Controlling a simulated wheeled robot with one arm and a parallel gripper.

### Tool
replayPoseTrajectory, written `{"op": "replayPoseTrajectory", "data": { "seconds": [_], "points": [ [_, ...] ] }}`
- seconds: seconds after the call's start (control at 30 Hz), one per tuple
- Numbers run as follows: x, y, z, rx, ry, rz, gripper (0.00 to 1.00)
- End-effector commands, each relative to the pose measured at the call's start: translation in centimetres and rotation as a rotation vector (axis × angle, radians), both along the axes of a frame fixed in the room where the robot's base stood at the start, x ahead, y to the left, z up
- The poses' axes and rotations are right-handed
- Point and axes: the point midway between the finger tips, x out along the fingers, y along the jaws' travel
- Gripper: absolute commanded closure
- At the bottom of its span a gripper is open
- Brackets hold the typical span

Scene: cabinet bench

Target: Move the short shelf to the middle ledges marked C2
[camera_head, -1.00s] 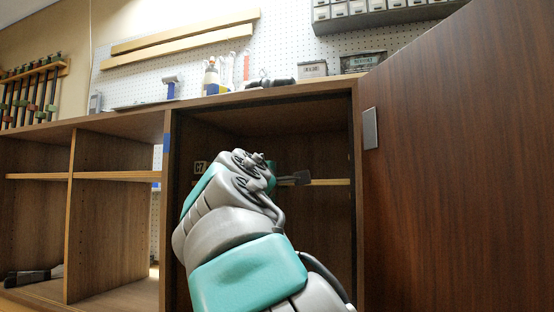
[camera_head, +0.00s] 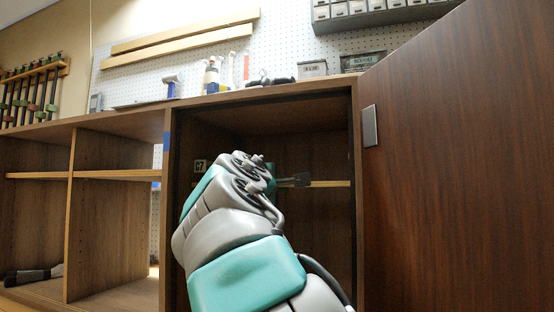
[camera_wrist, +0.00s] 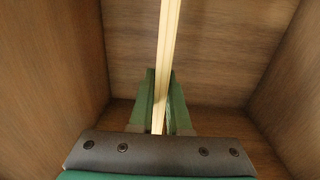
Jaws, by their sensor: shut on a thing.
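The short shelf (camera_head: 330,184) shows in the head view as a pale edge inside the open cabinet bay, at mid height, running to the bay's right wall. In the wrist view the shelf (camera_wrist: 168,60) is a pale strip between the two green fingers of my gripper (camera_wrist: 163,115). My gripper is shut on it. In the head view my arm hides most of the gripper and the shelf's left part. A small dark label (camera_head: 200,166) with light marking is on the bay's left wall, beside my arm; its text is too small to read surely.
A brown cabinet door (camera_head: 460,170) stands open on the right. The bay's left wall (camera_head: 172,200) is close to my arm. Open compartments (camera_head: 110,220) lie to the left. Tools and small boxes (camera_head: 312,69) stand on the bench top.

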Motion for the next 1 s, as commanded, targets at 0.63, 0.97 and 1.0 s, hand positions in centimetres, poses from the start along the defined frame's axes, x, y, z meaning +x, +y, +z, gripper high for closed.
{"op": "replayPoseTrajectory", "data": {
  "seconds": [0.63, 0.97, 1.0],
  "points": [
    [-0.04, 0.01, -0.65, 0.0, -0.002, 0.0, 1.0],
    [-0.03, 0.0, -0.87, 0.001, -0.001, 0.0, 0.77],
    [-0.03, 0.0, -0.87, 0.001, -0.001, 0.0, 0.73]
  ]
}}
